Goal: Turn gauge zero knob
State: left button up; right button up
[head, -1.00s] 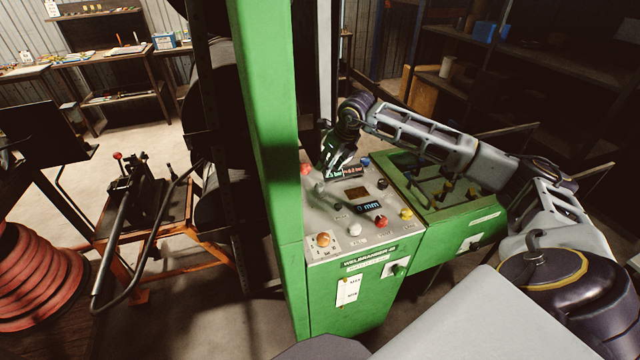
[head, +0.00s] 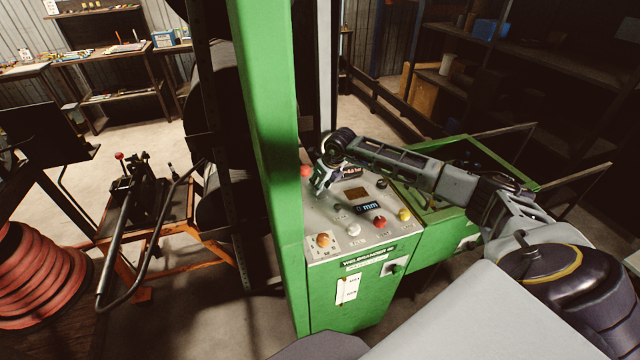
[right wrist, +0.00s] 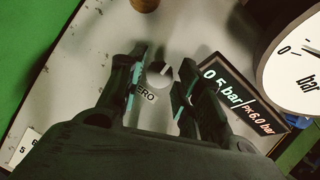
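The gauge zero knob (right wrist: 159,74) is a small grey knob with a white mark, above a partly hidden label reading "ERO" in the right wrist view. My right gripper (right wrist: 160,82) is open, with one finger on each side of the knob and visible gaps between them. I cannot tell how far its tips are above the panel. In the head view my right gripper (head: 322,186) is over the left rear of the grey control panel (head: 325,222), and it hides the knob. The round white gauge (right wrist: 298,62) is right of the knob. My left gripper is not in view.
A pressure display (right wrist: 238,103) reading 0.5 bar is close to the right finger. A red button (head: 306,171) is near the gripper. A green post (head: 265,120) stands left of the panel. White, red and yellow buttons (head: 404,214) line the panel's front.

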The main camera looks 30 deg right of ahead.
jog(key=shift+w+f, duration=0.1)
jog(key=shift+f, duration=0.2)
jog(key=c, duration=0.7)
jog(key=shift+c, duration=0.2)
jog(key=shift+w+f+n+y+b, duration=0.1)
jog(key=shift+n+y+b, duration=0.5)
jog(key=shift+n+b, duration=0.95)
jog(key=shift+d+n+g+y+b, duration=0.1)
jog(key=shift+n+g+y+b, duration=0.3)
jog(key=shift+n+b, duration=0.65)
jog(key=shift+n, duration=0.3)
